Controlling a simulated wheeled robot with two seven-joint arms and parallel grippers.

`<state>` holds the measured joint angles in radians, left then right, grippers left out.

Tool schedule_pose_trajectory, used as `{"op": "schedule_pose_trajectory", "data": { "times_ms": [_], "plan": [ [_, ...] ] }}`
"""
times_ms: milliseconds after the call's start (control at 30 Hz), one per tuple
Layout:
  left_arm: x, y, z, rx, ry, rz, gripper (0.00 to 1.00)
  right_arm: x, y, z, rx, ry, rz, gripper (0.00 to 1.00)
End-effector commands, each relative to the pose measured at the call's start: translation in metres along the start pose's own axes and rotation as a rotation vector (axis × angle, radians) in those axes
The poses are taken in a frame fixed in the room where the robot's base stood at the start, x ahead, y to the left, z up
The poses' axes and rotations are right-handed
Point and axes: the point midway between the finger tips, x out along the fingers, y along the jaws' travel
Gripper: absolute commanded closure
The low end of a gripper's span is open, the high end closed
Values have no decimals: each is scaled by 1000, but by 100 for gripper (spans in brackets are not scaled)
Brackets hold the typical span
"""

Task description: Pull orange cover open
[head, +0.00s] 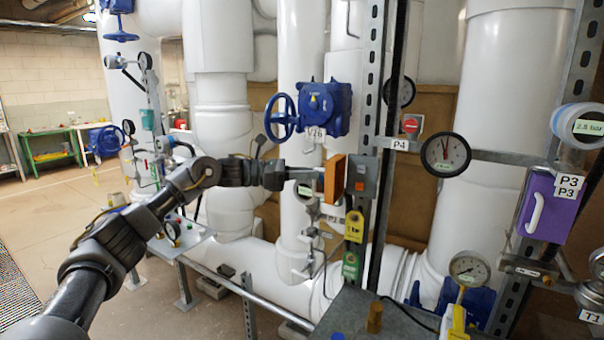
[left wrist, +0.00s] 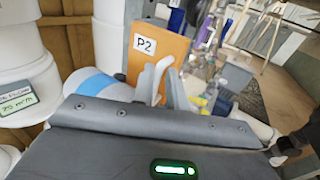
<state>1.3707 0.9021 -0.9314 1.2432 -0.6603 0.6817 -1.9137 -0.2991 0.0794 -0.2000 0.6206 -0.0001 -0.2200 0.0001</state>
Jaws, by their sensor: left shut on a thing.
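The orange cover (head: 334,180) shows in the head view near the middle, seen nearly edge-on, standing out from a grey plate (head: 364,174) on the upright metal strut. In the left wrist view the orange cover (left wrist: 157,52) fills the upper middle, with a "P2" label and a white handle (left wrist: 163,80). My left gripper (head: 313,178) reaches the cover from the left and is shut on its handle. The fingers (left wrist: 172,92) partly hide the handle in the left wrist view. My right gripper is in neither view.
A blue valve with a handwheel (head: 281,117) sits just above my left gripper. Yellow and green tags (head: 354,226) hang below the cover. A round gauge (head: 445,154) and a purple cover (head: 548,207) are to the right. Open floor (head: 60,210) lies at the left.

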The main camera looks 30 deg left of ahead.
Motion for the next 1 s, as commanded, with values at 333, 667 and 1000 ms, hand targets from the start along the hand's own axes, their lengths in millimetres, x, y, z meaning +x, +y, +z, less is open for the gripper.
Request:
{"op": "schedule_pose_trajectory", "data": {
  "times_ms": [333,667,1000],
  "plan": [
    [-3,4,10,13,-18,21,68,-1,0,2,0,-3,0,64],
    [-3,3,5,8,-10,19,68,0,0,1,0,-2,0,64],
    [-3,3,2,6,-7,18,68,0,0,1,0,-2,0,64]
  ]
}}
